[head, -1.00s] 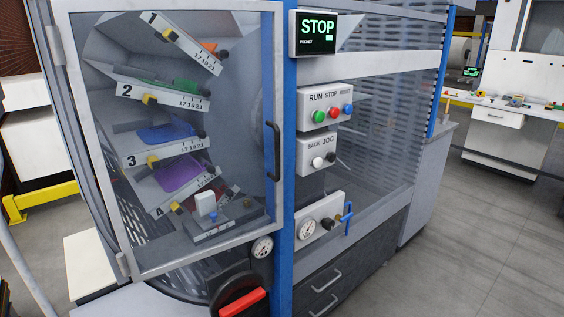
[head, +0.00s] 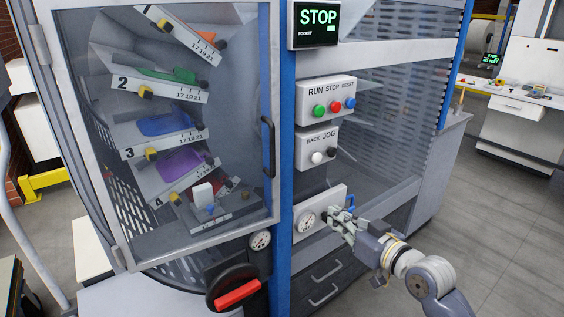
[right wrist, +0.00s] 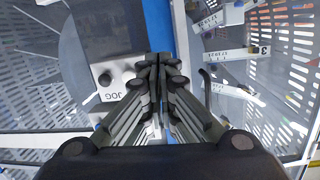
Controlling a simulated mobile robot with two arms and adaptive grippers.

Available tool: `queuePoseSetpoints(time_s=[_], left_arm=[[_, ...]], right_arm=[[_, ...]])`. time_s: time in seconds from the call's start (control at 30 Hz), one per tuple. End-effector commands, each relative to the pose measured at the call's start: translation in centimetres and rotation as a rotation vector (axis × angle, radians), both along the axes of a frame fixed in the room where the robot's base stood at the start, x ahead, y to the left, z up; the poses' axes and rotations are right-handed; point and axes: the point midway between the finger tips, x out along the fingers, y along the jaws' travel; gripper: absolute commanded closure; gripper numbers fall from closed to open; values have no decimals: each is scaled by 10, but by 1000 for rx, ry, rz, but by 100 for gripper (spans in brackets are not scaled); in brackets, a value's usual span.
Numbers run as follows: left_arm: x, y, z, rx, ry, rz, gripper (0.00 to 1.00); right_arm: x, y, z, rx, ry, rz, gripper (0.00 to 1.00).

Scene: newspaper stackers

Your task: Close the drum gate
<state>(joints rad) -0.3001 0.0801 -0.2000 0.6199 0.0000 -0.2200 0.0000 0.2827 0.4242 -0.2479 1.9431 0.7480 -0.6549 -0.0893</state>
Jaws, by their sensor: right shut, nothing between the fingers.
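The drum gate (head: 272,60) is a clear panel in a pale frame, hinged at the left, with a black bar handle (head: 268,147) at its right edge. That edge lies close beside the blue post (head: 285,160); I cannot tell whether it is flush. The drum's numbered pockets show through the panel. My right gripper (head: 338,222) is shut and empty, in front of the gauge panel, right of the post and apart from the handle. In the right wrist view its closed fingers (right wrist: 158,62) point toward the blue post. My left gripper is not in view.
Right of the post are a STOP display (head: 318,25), a RUN/STOP/RESET box (head: 326,100), a BACK/JOG box (head: 316,148) and a gauge panel (head: 308,218). A red-handled black wheel (head: 233,288) sits below the gate. Open floor (head: 490,220) lies at the right.

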Motion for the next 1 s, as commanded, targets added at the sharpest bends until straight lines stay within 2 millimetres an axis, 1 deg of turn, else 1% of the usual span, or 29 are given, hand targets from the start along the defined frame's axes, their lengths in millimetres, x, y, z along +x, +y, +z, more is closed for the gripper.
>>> queuePoseSetpoints(time_s=[0.03,0.1,0.2,0.23,0.33,0.47,0.8,1.0], left_arm=[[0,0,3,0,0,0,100],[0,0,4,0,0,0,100],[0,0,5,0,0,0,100],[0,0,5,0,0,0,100],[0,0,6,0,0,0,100],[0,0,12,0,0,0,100],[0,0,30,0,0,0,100],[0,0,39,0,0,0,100]], right_arm=[[-11,11,36,0,-52,44,100],[-25,24,69,2,-101,92,100],[-41,34,97,0,-145,137,100],[-44,36,101,-1,-153,145,100],[-46,42,109,1,-164,158,100],[-35,51,110,5,-162,158,100],[16,93,110,5,-162,156,100],[41,114,109,3,-161,157,100]])
